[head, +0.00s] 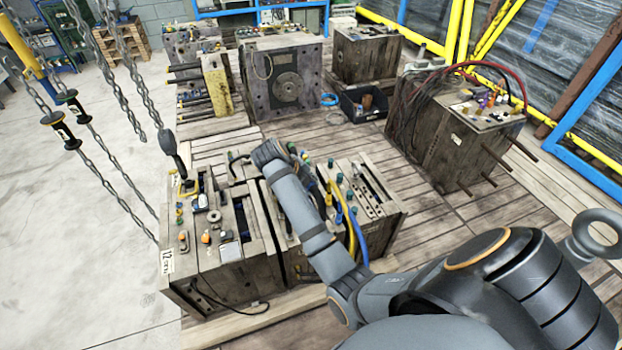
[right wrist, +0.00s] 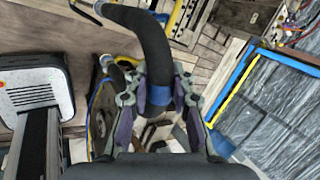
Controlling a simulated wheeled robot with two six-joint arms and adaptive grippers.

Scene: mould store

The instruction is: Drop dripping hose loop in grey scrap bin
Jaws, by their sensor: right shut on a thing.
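In the right wrist view my right gripper (right wrist: 158,92) is shut around a thick dark hose (right wrist: 151,38) with a blue band between the fingers. The hose curves up to the left from the fingers; its lower part is partly hidden by the gripper. In the head view my right forearm reaches over the near moulds, and the fingers and their grip do not show clearly. A dark open bin (head: 350,108) with a few items in it stands on the planks beyond, right of centre; its exact grey is hard to tell. My left gripper is not in view.
Near wooden-looking mould blocks (head: 235,270) carry fittings and yellow and blue hoses. Hanging chains (head: 118,75) are at the left. A mould with red and black hoses (head: 445,140) stands right of the bin. Planks between the near moulds and the bin are mostly clear.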

